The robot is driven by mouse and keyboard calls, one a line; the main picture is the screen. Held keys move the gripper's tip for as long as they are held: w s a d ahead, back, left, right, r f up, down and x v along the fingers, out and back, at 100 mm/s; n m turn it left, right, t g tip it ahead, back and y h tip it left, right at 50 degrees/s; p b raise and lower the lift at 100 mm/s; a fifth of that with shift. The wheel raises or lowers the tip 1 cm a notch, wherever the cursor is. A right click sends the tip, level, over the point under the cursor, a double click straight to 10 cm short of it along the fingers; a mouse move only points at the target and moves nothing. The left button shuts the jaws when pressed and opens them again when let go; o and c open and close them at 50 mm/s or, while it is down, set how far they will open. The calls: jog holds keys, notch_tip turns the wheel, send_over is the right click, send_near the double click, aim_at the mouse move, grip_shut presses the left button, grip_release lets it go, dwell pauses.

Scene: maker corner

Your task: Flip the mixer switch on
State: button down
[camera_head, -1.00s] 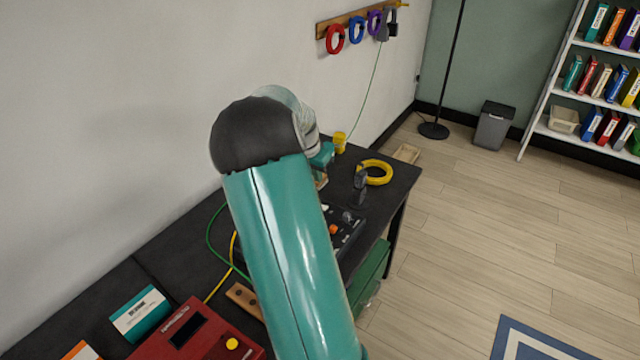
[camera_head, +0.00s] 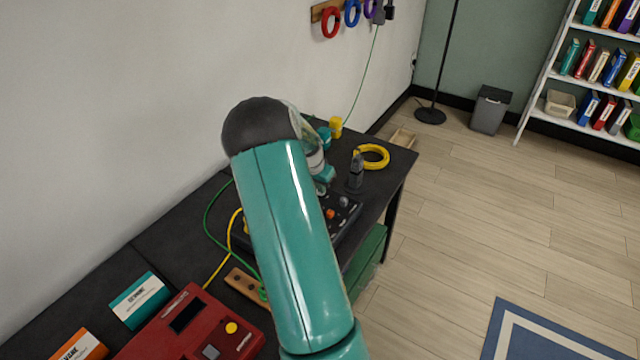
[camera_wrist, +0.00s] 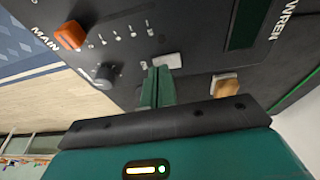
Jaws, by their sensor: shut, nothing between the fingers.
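The mixer (camera_head: 346,219) is a dark panel on the black bench, partly hidden behind my arm. In the wrist view its dark face (camera_wrist: 195,25) fills the top, with the letters "WREN" and "MAIN". An orange switch (camera_wrist: 70,35) sits beside "MAIN", left of my fingers; it also shows in the head view (camera_head: 330,214). A grey knob (camera_wrist: 104,76) lies between them. My gripper (camera_wrist: 161,74) is shut and empty, its green fingertips close to a pale rectangular control (camera_wrist: 168,61); I cannot tell whether they touch. A tan block-like control (camera_wrist: 224,84) is to the right.
A dark upright object (camera_head: 356,172) and a yellow ring (camera_head: 374,157) stand beyond the mixer. A red box (camera_head: 190,325), cards and green and yellow cables (camera_head: 224,255) lie on the near bench. The wall is on the left; open floor on the right.

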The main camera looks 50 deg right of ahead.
jog(key=shift+s+f, duration=0.15)
jog(key=shift+f, duration=0.15)
jog(key=shift+w+r, duration=0.15)
jog(key=shift+w, duration=0.7)
jog(key=shift+r, duration=0.55)
jog(key=v, duration=1.3)
jog(key=shift+w+d, duration=0.2)
jog(key=shift+d, duration=0.2)
